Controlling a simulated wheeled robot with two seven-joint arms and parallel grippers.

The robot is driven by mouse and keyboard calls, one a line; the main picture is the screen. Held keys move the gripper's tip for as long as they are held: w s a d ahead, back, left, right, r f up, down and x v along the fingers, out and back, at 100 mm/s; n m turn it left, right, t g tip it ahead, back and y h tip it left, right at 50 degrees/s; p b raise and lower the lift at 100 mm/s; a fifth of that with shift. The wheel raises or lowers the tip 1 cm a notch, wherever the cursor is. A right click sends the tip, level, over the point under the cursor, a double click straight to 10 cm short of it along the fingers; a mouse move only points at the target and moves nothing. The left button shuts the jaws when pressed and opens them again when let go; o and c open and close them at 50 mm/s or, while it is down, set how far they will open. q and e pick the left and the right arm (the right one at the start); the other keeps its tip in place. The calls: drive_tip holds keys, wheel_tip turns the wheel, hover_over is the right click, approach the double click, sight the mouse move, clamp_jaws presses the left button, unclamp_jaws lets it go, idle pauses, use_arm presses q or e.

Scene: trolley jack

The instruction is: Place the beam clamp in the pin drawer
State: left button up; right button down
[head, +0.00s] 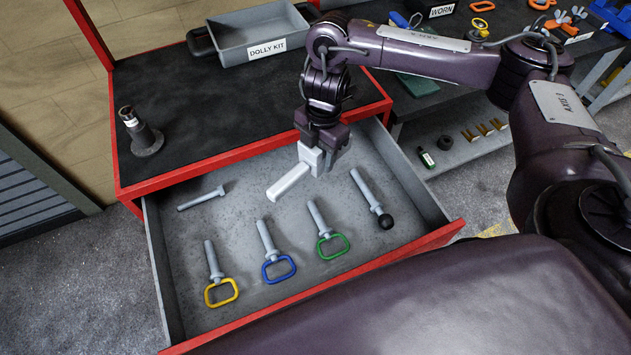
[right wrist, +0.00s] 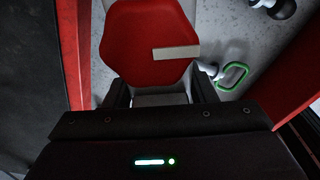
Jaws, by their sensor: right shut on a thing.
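My right gripper (head: 322,145) is shut on the beam clamp (head: 289,183), a pale grey block with a bar jutting to the lower left. The gripper points down and holds the clamp over the back half of the open pin drawer (head: 181,245). I cannot tell whether the clamp touches the drawer floor. In the right wrist view the clamp (right wrist: 150,32) shows a red six-sided face with a pale strip, between the fingers. The left gripper is out of view.
In the drawer lie pins with yellow (head: 222,292), blue (head: 279,268) and green (head: 332,246) handles, a black-knobbed pin (head: 385,221) and a small T-shaped pin (head: 202,197). A DOLLY KIT tray (head: 245,35) and a dark stand (head: 142,135) are on the trolley top.

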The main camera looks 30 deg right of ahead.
drive_tip(key=b, duration=0.2)
hover_over(317, 188)
drive_tip(key=f, duration=0.6)
drive_tip(key=shift+w+d+f, duration=0.15)
drive_tip(key=shift+w+f, duration=0.05)
drive_tip(key=shift+f, duration=0.05)
drive_tip(key=shift+f+b, duration=0.5)
drive_tip(key=shift+f, duration=1.4)
drive_tip(key=shift+f, duration=0.1)
drive_tip(key=c, duration=0.6)
unclamp_jaws()
drive_tip(key=shift+s, duration=0.15)
drive_tip(key=r+p, duration=0.1)
drive_tip(key=r, duration=0.3)
drive_tip(key=r+p, duration=0.1)
drive_tip(key=r, duration=0.3)
drive_tip(key=d+r+p, duration=0.1)
drive_tip(key=r, duration=0.3)
drive_tip(key=shift+w, duration=0.2)
